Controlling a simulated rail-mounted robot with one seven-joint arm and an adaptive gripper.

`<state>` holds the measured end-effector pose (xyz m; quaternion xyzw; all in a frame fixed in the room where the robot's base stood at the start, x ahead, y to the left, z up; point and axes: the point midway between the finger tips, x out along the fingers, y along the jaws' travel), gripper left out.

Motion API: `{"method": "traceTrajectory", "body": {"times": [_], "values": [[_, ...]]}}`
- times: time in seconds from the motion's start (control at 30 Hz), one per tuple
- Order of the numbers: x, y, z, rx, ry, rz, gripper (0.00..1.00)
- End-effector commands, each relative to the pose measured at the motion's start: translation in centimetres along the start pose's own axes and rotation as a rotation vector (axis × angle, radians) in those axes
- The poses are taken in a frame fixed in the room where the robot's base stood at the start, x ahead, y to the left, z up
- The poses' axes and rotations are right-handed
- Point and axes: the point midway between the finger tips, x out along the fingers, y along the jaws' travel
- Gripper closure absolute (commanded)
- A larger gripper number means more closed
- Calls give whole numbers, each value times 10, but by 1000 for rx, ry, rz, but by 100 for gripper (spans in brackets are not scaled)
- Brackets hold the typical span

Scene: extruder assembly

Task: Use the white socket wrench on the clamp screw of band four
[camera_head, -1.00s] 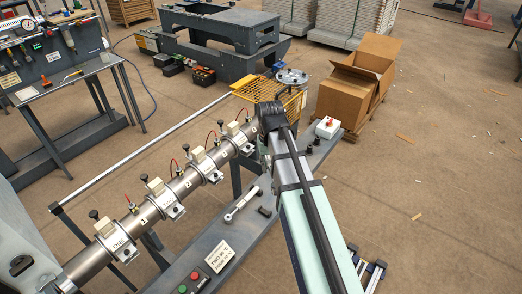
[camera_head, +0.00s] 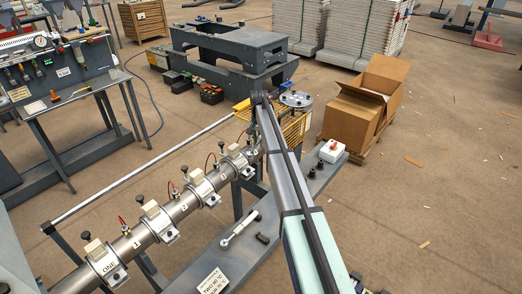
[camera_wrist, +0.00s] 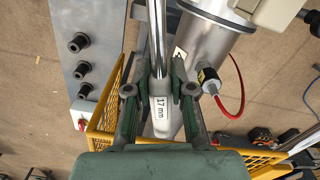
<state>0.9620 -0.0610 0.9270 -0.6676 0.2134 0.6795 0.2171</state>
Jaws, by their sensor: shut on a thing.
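My gripper (camera_wrist: 158,103) is shut on a wrench (camera_wrist: 161,122) with a pale handle marked "17 mm" and a shiny shaft running up out of the wrist view; its socket end is out of frame. In the head view my arm hides the gripper and wrench. The steel barrel (camera_head: 125,248) carries several clamp bands with pale blocks and dark knobs. The fourth band (camera_head: 238,160) from the near end lies close to my arm. In the wrist view the barrel (camera_wrist: 198,42) passes right of the shaft, with a clamp part (camera_wrist: 245,5) at the top edge. The clamp screw cannot be made out.
Another silver wrench (camera_head: 240,229) lies on the grey bench (camera_head: 215,258). A yellow mesh guard (camera_head: 295,130) stands beyond the barrel's far end. A red cable (camera_wrist: 240,88) curves beside the barrel.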

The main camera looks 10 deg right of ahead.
Motion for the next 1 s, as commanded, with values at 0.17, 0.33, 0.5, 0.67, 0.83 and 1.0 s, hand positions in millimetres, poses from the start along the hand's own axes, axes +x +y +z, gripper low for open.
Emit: {"method": "traceTrajectory", "body": {"times": [0.17, 0.33, 0.5, 0.67, 0.83, 1.0], "values": [[-1, -3, -5, 84, -1, -1, 100], [2, -3, -4, 107, -1, -2, 100], [10, -3, -5, 106, -1, -2, 100], [21, -3, -5, 105, -1, -2, 100], [34, -3, -5, 105, -1, -1, 100], [46, -3, -5, 105, -1, -1, 100]]}}
